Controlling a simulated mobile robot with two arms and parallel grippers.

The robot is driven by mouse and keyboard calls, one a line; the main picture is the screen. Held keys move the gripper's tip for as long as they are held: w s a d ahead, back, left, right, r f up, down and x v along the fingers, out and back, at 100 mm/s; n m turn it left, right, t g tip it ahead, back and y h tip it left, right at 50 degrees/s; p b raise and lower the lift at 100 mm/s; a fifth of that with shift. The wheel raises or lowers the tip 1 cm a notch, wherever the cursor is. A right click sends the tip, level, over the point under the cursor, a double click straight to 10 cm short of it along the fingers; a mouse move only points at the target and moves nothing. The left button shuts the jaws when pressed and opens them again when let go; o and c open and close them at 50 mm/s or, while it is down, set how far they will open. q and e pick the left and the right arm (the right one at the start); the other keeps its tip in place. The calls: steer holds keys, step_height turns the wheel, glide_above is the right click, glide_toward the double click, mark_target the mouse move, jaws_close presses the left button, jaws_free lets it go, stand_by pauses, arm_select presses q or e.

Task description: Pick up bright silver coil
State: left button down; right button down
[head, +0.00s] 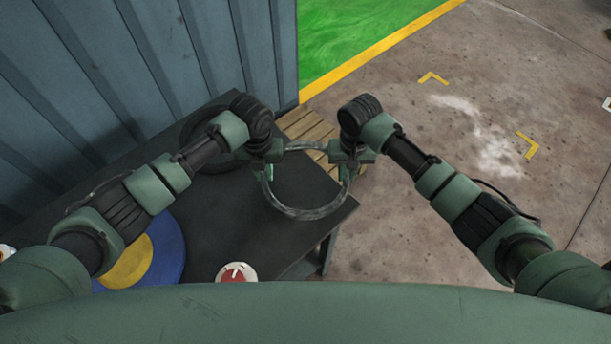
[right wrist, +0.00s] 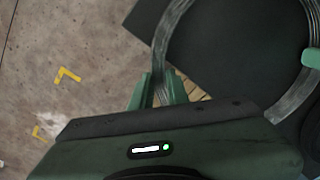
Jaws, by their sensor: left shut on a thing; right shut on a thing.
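The bright silver coil (head: 302,213) is a grey ring of wire above the right end of the dark table in the head view. My left gripper (head: 264,172) is shut on its left side. My right gripper (head: 347,172) is shut on its right side. In the right wrist view the coil (right wrist: 292,98) passes between the green fingers of my right gripper (right wrist: 158,90), and a green fingertip of my left gripper (right wrist: 311,58) shows at the right edge. Whether the coil touches the table I cannot tell.
The dark table (head: 215,222) bears a blue and yellow disc (head: 172,250), a red and white round thing (head: 236,273) and a black ring (head: 190,132). A wooden pallet (head: 305,125) lies behind the table. A blue corrugated wall (head: 130,60) stands at left.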

arm_select(q)
steer(key=shift+w+r, duration=0.1)
steer(key=shift+r, duration=0.1)
arm_select(e)
steer(key=shift+w+r, duration=0.15)
steer(key=shift+r, duration=0.1)
stand_by(0.4)
